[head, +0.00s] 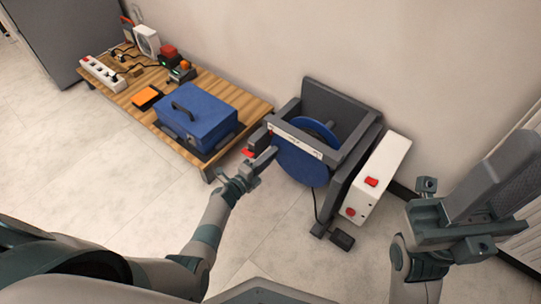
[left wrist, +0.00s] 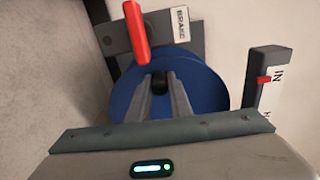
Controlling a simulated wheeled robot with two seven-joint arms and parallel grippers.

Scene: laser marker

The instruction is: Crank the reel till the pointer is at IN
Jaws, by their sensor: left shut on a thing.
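The reel is a blue drum (head: 305,165) in a dark grey frame (head: 345,185) on the floor; its blue disc (left wrist: 210,90) fills the middle of the left wrist view. My left gripper (head: 268,158) is at the reel's left side. In the left wrist view its fingers (left wrist: 162,98) are shut on a black crank knob (left wrist: 160,80) in front of the disc.
A red lever (left wrist: 136,32) stands by a BRAKE label (left wrist: 181,22), close to my left fingers. A white box with red buttons (head: 378,180) is right of the reel. A low wooden table (head: 250,106) with a blue case (head: 198,115) is at left. The front floor is clear.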

